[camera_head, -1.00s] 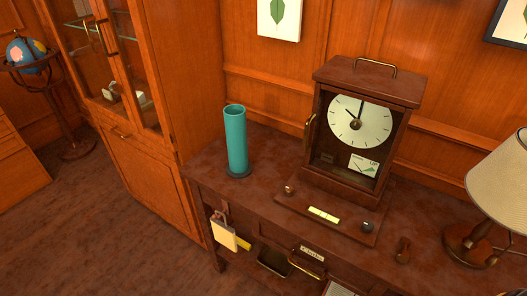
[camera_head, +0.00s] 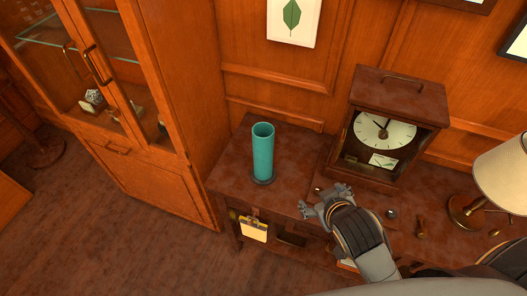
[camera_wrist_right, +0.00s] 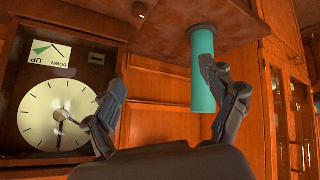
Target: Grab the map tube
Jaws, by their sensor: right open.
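The map tube (camera_head: 263,152) is a teal, open-topped cylinder standing upright on a dark round base at the left end of the desk (camera_head: 228,172). My right gripper (camera_head: 318,198) is over the desk's front part, right of the tube and nearer to me, apart from it. In the wrist view, which is upside down, the gripper (camera_wrist_right: 162,74) is open with nothing between its fingers. There the tube (camera_wrist_right: 202,88) shows beyond the right-hand finger, which hides part of it. My left gripper is not in view.
A wooden clock (camera_head: 390,128) stands on the desk right of the tube, and a lamp (camera_head: 500,170) is farther right. A glass-fronted cabinet (camera_head: 150,175) is left of the desk. A yellow tag (camera_head: 253,230) hangs at the desk's front. The desktop around the tube is clear.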

